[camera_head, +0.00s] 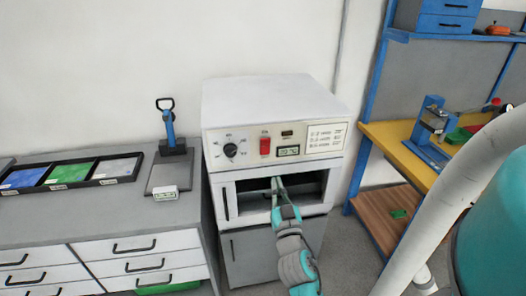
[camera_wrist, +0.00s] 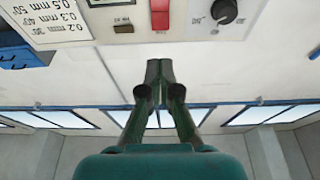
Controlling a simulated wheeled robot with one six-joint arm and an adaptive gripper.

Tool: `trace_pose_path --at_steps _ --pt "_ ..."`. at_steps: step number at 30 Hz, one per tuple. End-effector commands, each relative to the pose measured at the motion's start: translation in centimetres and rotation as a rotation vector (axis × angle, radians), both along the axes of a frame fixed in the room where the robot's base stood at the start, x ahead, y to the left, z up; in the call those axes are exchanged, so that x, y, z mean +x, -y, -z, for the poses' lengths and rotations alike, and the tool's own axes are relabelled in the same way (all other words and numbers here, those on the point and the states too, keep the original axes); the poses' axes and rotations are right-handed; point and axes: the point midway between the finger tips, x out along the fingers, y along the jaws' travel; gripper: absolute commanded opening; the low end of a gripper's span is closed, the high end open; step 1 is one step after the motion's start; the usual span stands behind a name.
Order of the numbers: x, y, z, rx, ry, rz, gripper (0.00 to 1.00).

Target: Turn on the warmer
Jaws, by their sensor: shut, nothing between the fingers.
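The warmer (camera_head: 270,104) is a white cabinet with a sloped top, a control panel and a dark window or opening below the panel. Its red switch (camera_head: 265,146) sits mid-panel, with a black dial (camera_head: 230,150) to its left. My gripper (camera_head: 276,183) is in front of the dark opening, below the switch. In the wrist view, which is upside down, my gripper (camera_wrist: 160,66) is shut and empty, its tips pointing towards the red switch (camera_wrist: 160,15), apart from it in the picture.
A grey counter (camera_head: 110,222) with drawers stands left, carrying a tray of coloured sheets (camera_head: 68,174) and a blue-handled press (camera_head: 172,138). A yellow-topped workbench (camera_head: 395,140) with a blue frame stands right. A printed settings label (camera_head: 325,137) is on the panel.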

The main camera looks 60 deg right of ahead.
Motion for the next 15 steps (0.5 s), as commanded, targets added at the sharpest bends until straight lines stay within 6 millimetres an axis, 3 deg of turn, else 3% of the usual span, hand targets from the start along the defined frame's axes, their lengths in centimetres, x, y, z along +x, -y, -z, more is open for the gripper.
trace_pose_path --at_steps 15 --pt "0.9 1.0 -0.4 0.0 0.003 -0.001 0.0"
